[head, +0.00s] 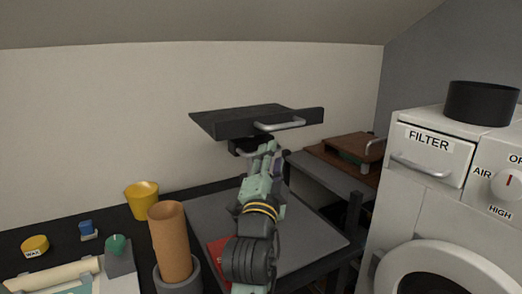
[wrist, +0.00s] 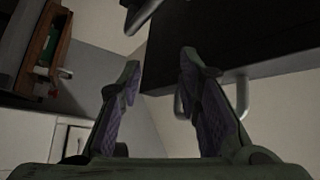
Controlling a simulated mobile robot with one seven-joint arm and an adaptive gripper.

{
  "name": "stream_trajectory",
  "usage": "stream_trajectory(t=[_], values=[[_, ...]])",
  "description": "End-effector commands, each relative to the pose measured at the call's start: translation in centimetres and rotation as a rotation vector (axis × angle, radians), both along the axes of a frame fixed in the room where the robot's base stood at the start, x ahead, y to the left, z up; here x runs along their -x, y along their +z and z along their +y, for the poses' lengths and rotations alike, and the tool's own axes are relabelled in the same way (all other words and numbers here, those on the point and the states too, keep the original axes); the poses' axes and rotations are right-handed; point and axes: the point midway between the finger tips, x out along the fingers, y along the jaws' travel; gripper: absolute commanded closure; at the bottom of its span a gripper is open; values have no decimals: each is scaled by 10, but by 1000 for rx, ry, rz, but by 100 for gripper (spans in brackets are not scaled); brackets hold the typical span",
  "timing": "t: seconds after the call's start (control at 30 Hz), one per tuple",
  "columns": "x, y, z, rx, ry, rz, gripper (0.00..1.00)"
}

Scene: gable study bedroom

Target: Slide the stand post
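A dark flat plate (head: 235,122) with a silver bar handle (head: 280,126) on its front edge hangs above a grey board (head: 310,232) on the black table. A small dark bracket (head: 240,148) shows below the plate. I cannot tell for certain which part is the stand post. My gripper (head: 268,150) is under the plate's front, close to the bracket. In the wrist view, my gripper (wrist: 160,62) has its two fingers apart with nothing between them. The dark plate (wrist: 250,30) is above the right finger, and its handle (wrist: 243,97) passes beside that finger.
A white machine (head: 425,200) stands at the right with a dark round pot (head: 480,103) on top. A brown wooden box (head: 350,148) sits behind. A tan cylinder (head: 171,243), a yellow cup (head: 142,199) and a wax tin (head: 35,245) stand at the left.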

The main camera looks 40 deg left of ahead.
Motion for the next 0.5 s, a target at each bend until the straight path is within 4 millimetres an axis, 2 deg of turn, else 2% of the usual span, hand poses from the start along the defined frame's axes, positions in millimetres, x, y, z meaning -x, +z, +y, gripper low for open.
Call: stream_trajectory(t=[0.03,0.2,0.37,0.5], values=[[5,-1,11,-65,22,65,69],[17,-13,29,-300,48,279,69],[25,-21,38,-453,49,400,69],[22,-23,40,-498,43,434,69]])
